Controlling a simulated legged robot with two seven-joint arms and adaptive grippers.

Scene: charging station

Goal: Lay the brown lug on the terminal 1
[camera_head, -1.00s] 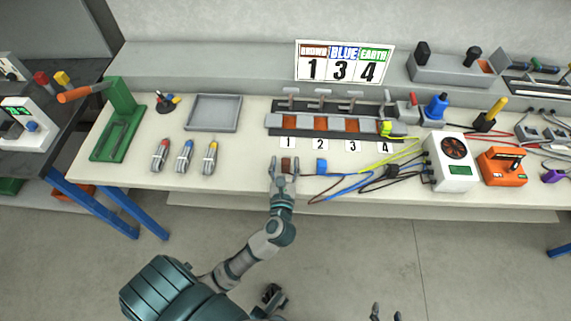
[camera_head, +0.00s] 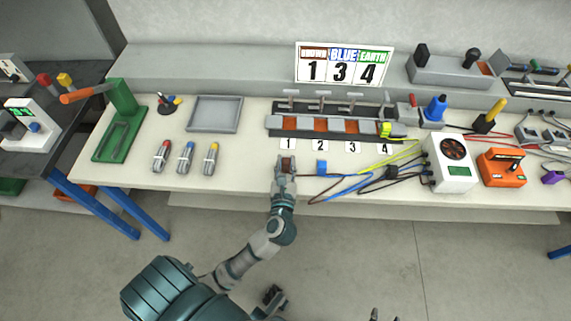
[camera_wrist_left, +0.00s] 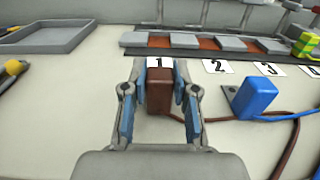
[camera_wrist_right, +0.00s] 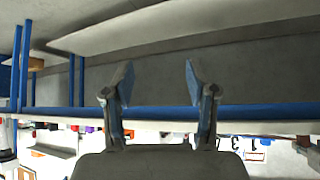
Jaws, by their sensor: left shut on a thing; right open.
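The brown lug (camera_wrist_left: 159,95) is a brown block on a brown cable, upright between the fingers of my left gripper (camera_wrist_left: 159,92). In the head view the lug (camera_head: 287,162) is at the bench's front, just below label 1. My left gripper (camera_head: 286,167) is shut on it. Terminal 1 (camera_head: 290,123) is the leftmost bay of the terminal block, with a copper-brown plate behind the white label 1 (camera_head: 288,144). Terminal 1 also shows in the left wrist view (camera_wrist_left: 159,42), ahead of the lug. My right gripper (camera_wrist_right: 160,85) is open and empty, away from the bench top.
The blue lug (camera_head: 322,167) stands right of the brown one, with cables running right to the white tester (camera_head: 450,162). A green-yellow lug (camera_head: 386,129) sits at terminal 4. A grey tray (camera_head: 214,114) is at the left. A sign (camera_head: 343,63) reads brown 1, blue 3, earth 4.

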